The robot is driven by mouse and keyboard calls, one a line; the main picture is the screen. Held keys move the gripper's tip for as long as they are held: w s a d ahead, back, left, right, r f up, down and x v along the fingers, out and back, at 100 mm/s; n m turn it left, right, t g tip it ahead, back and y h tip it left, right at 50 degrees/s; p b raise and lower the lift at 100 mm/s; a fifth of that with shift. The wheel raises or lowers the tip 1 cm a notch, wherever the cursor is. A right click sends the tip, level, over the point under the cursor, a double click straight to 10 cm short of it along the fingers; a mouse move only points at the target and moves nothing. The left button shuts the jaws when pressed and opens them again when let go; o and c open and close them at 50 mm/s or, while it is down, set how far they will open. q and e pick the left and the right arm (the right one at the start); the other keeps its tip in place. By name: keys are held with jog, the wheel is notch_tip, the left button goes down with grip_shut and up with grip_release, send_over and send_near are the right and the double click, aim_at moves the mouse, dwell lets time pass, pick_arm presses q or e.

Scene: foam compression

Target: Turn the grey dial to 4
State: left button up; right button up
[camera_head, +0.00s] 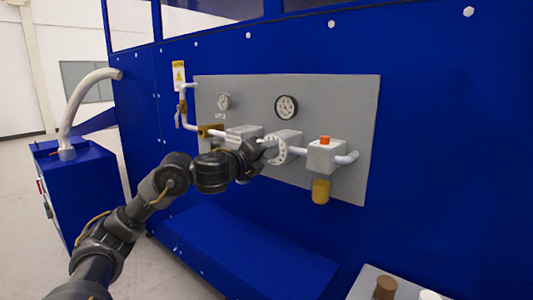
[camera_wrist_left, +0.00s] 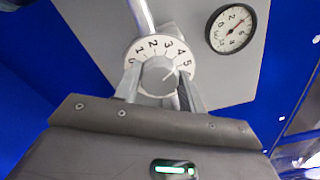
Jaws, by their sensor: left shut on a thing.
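The grey dial (camera_wrist_left: 158,76) is a round knob in the middle of a white ring (camera_wrist_left: 133,50) numbered from 0 to 5. A thin dark line on the knob points up and right, roughly toward the 4; its exact reading is hard to tell. My left gripper (camera_wrist_left: 160,95) is shut on the dial, with a finger on each side. In the head view the left gripper (camera_head: 263,150) reaches the white ring (camera_head: 276,151) on the grey panel, and the wrist partly hides that area. The knob itself is hidden there. My right gripper is in neither view.
The grey panel (camera_head: 340,100) on the blue machine carries pipes, two round gauges (camera_head: 286,107) and a white block with an orange button (camera_head: 325,140). A yellow-brown cup (camera_head: 321,190) hangs below that block. A blue ledge (camera_head: 240,255) juts out below.

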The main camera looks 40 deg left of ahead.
pick_arm(q)
jog(key=o, duration=1)
jog(key=shift+c, duration=0.2)
jog(key=shift+s, duration=0.1)
jog(key=shift+s, duration=0.25)
jog(key=s, duration=0.3)
jog(key=shift+f+b, duration=0.15)
jog(key=shift+b, duration=0.15)
jog(key=b, duration=0.4)
send_near(267, 152)
jog(key=shift+s+d, duration=0.1)
jog(key=shift+s, duration=0.55)
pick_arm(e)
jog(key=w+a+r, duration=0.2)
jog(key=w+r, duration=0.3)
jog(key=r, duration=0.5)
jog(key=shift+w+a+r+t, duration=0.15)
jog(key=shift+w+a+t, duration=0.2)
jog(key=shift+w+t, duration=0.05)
